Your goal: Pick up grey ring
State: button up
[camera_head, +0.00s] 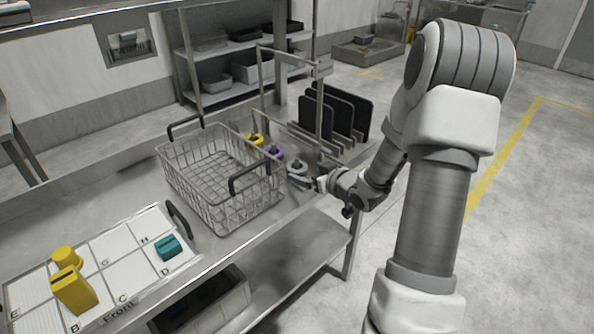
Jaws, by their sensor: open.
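The grey ring (297,167) is at the right of the basket on the steel table, the nearest of three small coloured ring pieces. My gripper (305,181) is open, low over the table's right end, with its fingers at the near side of the grey ring. At this size I cannot tell whether the fingers touch the ring or stand around it. The yellow ring (255,139) and the purple ring (276,153) sit behind it in a row.
A wire basket (220,180) with black handles stands left of the rings. Black panels (340,115) stand in a rack behind, near a metal frame (319,100). A white lettered board (115,245) at front left bears yellow pieces (72,285) and a teal block (167,247).

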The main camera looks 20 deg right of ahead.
aim_at(298, 167)
jog(key=x, duration=0.4)
jog(key=shift+w+r+b, duration=0.15)
jog(key=shift+w+b, duration=0.1)
jog(key=shift+b, duration=0.15)
jog(key=c, duration=1.3)
jog(key=shift+o, duration=0.2)
notch_tip(298, 167, up, 10)
jog(key=p, duration=0.3)
jog(key=shift+p, duration=0.35)
